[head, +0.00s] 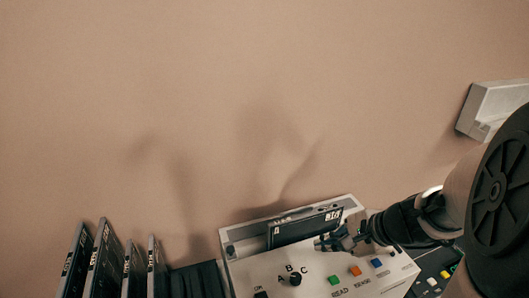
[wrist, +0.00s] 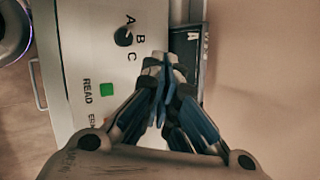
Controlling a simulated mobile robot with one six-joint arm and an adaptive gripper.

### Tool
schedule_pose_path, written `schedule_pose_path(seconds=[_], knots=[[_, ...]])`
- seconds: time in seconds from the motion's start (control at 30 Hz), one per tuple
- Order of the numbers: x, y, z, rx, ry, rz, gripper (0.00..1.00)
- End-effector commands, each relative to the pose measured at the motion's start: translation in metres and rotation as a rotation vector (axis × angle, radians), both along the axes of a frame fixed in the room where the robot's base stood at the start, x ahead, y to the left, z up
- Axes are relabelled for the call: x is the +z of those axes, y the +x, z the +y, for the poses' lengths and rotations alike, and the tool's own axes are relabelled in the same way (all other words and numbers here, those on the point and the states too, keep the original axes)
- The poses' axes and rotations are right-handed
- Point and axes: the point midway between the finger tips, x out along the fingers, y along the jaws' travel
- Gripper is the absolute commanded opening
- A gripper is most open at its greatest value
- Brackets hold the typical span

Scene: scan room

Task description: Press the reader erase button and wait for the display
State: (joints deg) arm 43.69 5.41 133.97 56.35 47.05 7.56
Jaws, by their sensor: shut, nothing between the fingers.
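The reader (head: 250,272) is a pale box against the wall with a dark cassette (head: 290,232) standing in its top slot. Its panel has a black A-B-C knob (head: 295,279), a green button (head: 334,280), an orange button (head: 355,270) and a blue button (head: 377,263). The label by the orange button is too small to read surely. My gripper (head: 324,243) is shut and empty, over the reader near the cassette. No lit display is discernible.
Several dark upright cassettes (head: 103,262) stand left of the reader. A dark panel with coloured buttons (head: 433,270) lies right of it, under my arm. A pale wall box (head: 492,108) is at upper right. The wall above the reader is bare.

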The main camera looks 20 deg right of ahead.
Motion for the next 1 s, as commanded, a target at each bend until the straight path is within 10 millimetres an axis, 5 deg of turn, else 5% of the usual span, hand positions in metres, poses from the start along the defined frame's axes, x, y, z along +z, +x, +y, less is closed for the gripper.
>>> schedule_pose_path(seconds=[0.1, 0.33, 1.0], knots=[[-0.019, 0.002, -0.046, -0.188, 0.072, -0.031, 0.00], [-0.035, 0.000, -0.093, -0.378, 0.130, -0.070, 0.00], [-0.047, -0.001, -0.100, -0.407, 0.136, -0.077, 0.00]])
